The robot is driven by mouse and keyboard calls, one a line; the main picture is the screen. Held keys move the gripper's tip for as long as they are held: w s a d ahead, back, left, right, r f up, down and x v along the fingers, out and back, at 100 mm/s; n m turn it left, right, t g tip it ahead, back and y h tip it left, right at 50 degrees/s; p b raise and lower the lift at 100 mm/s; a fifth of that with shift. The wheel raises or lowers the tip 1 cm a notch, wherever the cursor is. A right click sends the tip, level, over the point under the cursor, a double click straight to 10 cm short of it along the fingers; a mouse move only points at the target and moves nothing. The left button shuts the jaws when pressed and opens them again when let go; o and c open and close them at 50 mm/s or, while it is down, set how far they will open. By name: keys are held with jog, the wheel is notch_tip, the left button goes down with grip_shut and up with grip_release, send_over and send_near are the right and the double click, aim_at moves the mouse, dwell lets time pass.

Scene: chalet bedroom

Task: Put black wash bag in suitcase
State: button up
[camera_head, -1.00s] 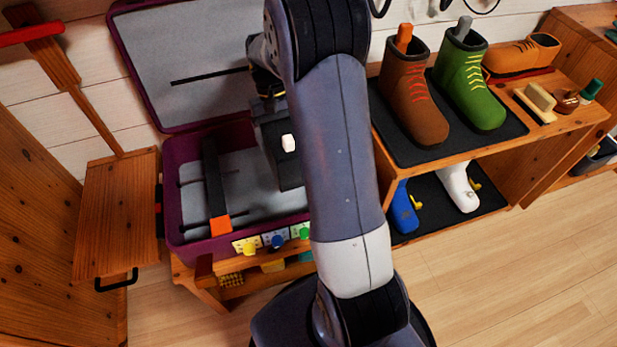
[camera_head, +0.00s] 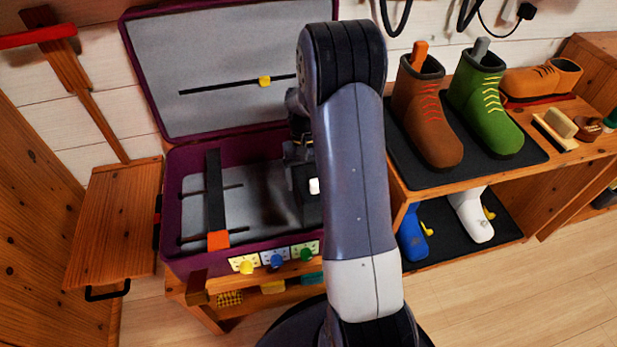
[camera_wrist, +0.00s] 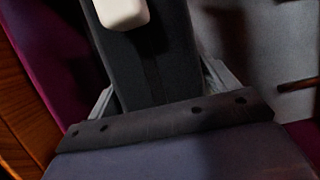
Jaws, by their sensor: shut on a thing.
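The purple suitcase (camera_head: 172,212) stands open with its lid up against the wall and a grey lining inside. The black wash bag (camera_head: 306,208), with a white tab, is at the right part of the suitcase's lower half, partly hidden by my arm. My gripper (camera_head: 300,150) is above it, its fingers mostly hidden in the head view. In the wrist view the black bag (camera_wrist: 155,60) sits between the fingers of my gripper (camera_wrist: 160,90), which is shut on it. I cannot tell whether the bag touches the suitcase floor.
A black strap with an orange end (camera_head: 217,200) crosses the suitcase's left side. A wooden rack (camera_head: 450,180) with boots (camera_head: 430,120) stands to the right.

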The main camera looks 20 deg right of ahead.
jog(key=shift+f, duration=0.1)
jog(key=o, duration=1.1)
jog(key=shift+o, duration=0.2)
jog(key=p+v, duration=0.3)
jog(key=v, duration=0.9)
